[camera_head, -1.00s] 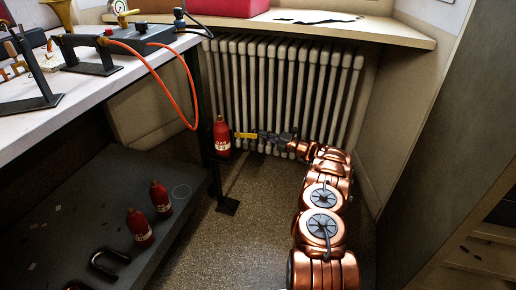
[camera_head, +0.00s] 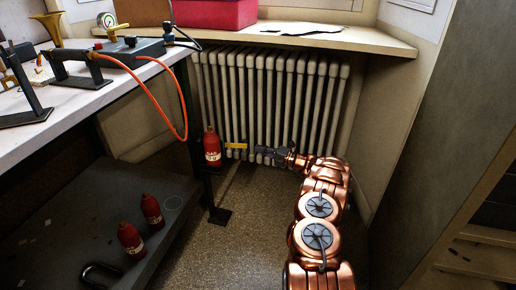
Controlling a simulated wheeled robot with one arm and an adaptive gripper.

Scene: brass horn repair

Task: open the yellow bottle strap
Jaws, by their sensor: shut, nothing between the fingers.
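A red bottle (camera_head: 212,150) with a pale label stands upright against the table leg, in front of the radiator. A yellow strap (camera_head: 236,146) sticks out sideways to the right from beside this bottle, roughly level. My gripper (camera_head: 257,150) is shut and empty just right of the strap's free end, with a small gap between them. It is small and dark in the picture, so its fingers show little detail. The back of the bottle, where the strap would meet its holder, is hidden.
A white radiator (camera_head: 275,100) stands close behind my gripper. A workbench (camera_head: 90,108) with an orange hose (camera_head: 172,105) is at left. Two more red bottles (camera_head: 131,240) (camera_head: 152,211) stand on the low dark shelf (camera_head: 55,225). The floor (camera_head: 245,215) between shelf and arm is clear.

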